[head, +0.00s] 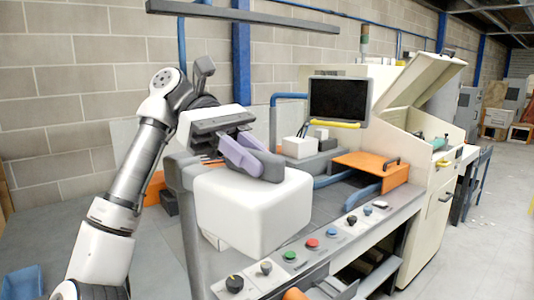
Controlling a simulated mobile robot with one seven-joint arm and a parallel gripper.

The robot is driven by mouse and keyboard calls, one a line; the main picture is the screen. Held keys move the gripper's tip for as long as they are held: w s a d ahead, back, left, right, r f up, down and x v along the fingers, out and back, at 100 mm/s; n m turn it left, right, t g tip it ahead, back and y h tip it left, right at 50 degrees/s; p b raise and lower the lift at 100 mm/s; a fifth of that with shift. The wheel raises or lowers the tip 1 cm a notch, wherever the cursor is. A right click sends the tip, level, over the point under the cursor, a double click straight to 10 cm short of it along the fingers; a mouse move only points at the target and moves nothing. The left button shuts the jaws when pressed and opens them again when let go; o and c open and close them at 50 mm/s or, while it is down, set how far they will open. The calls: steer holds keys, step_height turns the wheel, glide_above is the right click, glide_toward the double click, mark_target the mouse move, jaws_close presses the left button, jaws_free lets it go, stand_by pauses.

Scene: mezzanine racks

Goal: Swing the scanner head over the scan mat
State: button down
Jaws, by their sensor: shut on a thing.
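A large white rounded block, which looks like the scanner head (250,212), hangs over the front of the workbench beside a grey upright post (187,215). My gripper (262,166) comes down on it from the upper left. Its purple fingers are shut on a dark grey piece on top of the block, which looks like its handle. The grip point is partly hidden by the fingers. A dark flat area of the bench top (327,202) shows to the right of the block. I cannot tell whether it is the scan mat.
A row of coloured buttons and knobs (312,243) runs along the bench's front edge. An orange plate with a handle (368,163) and blue tubing lie behind. A black monitor (338,99) and a cream machine with a raised lid (420,75) stand at the back.

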steer(key=shift+s+a+r+g, duration=0.1)
steer(key=shift+s+a+g, duration=0.1)
steer(key=shift+s+g, duration=0.1)
stand_by(0.4)
steer(key=c, duration=1.3)
jaws_free()
steer(key=shift+w+d, duration=0.1)
